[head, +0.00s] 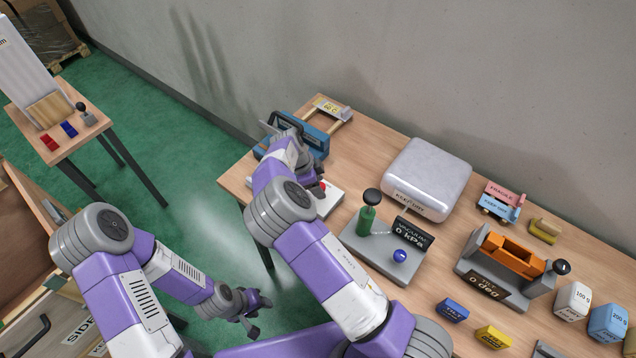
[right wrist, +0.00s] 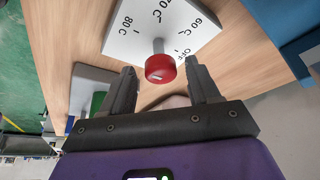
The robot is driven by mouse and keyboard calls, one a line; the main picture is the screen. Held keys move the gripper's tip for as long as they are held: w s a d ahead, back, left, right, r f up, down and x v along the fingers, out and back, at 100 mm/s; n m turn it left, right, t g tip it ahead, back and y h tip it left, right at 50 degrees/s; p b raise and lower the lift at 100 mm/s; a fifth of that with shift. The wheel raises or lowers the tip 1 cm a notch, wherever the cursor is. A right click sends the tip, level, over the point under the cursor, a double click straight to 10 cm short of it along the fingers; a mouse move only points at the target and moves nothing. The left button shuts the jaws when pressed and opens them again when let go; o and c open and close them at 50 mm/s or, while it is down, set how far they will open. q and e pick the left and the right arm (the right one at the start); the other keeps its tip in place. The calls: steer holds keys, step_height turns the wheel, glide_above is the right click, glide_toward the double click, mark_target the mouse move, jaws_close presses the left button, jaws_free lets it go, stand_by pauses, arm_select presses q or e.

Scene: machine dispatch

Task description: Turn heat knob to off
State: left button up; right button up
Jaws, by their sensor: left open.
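The heat knob (right wrist: 160,68) is a red round cap on a pale stem, standing out from a white plate (right wrist: 140,42) marked OFF, 60 C, 70 C and 80 C. My right gripper (right wrist: 160,65) is open, with one finger on each side of the knob and a gap to both. In the head view, the knob (head: 322,187) and its white plate (head: 329,205) are partly hidden by my right gripper (head: 312,170). My left gripper (head: 252,312) is open and empty, low over the floor.
A blue sealer-like device (head: 313,137) stands close behind the knob plate. A grey base (head: 385,262) with a green pump and a white rounded box (head: 428,175) stand to the right. An orange tilt fixture (head: 505,255) is further right on the wooden table (head: 232,180).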

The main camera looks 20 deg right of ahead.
steer(key=shift+r, duration=0.1)
steer(key=v, duration=0.7)
steer(key=shift+r+b, duration=0.25)
steer(key=shift+b, duration=0.05)
steer(key=shift+a, duration=0.1)
